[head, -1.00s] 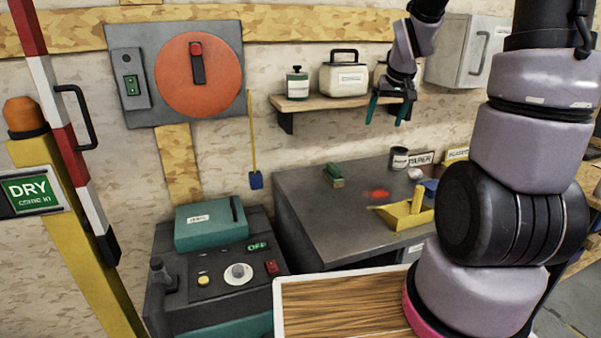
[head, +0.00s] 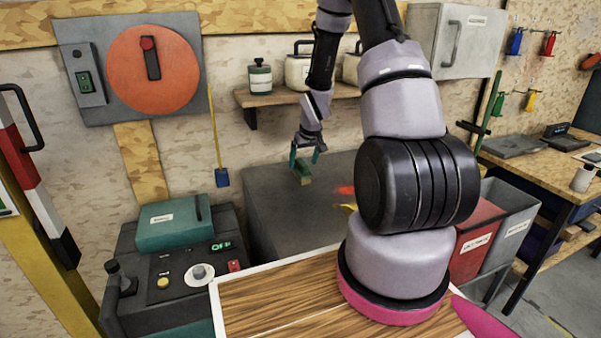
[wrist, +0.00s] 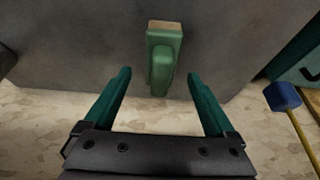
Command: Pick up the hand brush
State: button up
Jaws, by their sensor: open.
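The hand brush (head: 305,179) is a small green block with a tan end, lying on the grey bench top near the wall. In the wrist view the hand brush (wrist: 163,60) lies lengthwise, straight ahead and roughly centred between the fingers. My gripper (head: 305,158) is over the brush in the head view, its teal fingers spread. In the wrist view my gripper (wrist: 160,76) is open and empty, the fingers on either side of the brush's near end with clear gaps. I cannot tell the exact height left above it.
The grey bench (head: 262,200) is bare left of the brush. A red blurred thing (head: 345,190) and a yellow thing (head: 349,207) lie right, partly hidden by my arm. A shelf (head: 270,97) with containers is above. A blue-ended yellow stick (head: 222,178) hangs on the wall.

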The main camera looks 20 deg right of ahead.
aim_at(301, 169)
jog(key=x, duration=0.5)
jog(key=shift+w, duration=0.2)
jog(key=shift+c, duration=0.3)
grip_shut()
